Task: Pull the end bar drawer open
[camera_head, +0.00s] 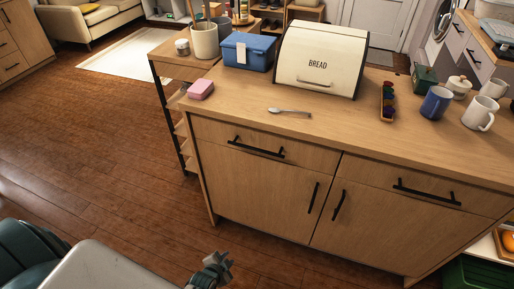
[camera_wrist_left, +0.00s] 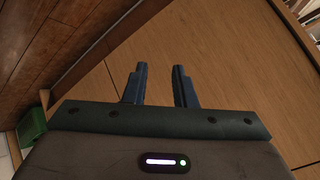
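The wooden counter unit (camera_head: 262,190) has two shut drawers under its top. The left drawer (camera_head: 215,133) has a black bar handle (camera_head: 257,149). The right drawer (camera_head: 368,173) has a similar black bar handle (camera_head: 428,194). I cannot tell which one is called the end bar drawer. My left gripper (camera_head: 216,264) is low at the bottom of the head view, in front of the unit and apart from the handles. In the left wrist view its two fingers (camera_wrist_left: 161,72) stand apart with nothing between them, facing a wooden surface. My right gripper is not in view.
On the counter stand a bread box (camera_head: 320,58), a blue box (camera_head: 248,51), a pink block (camera_head: 201,89), a spoon (camera_head: 289,112) and several mugs. Two cupboard doors with upright handles lie below the drawers. A green crate (camera_head: 475,274) is at the lower right. Floor at left is clear.

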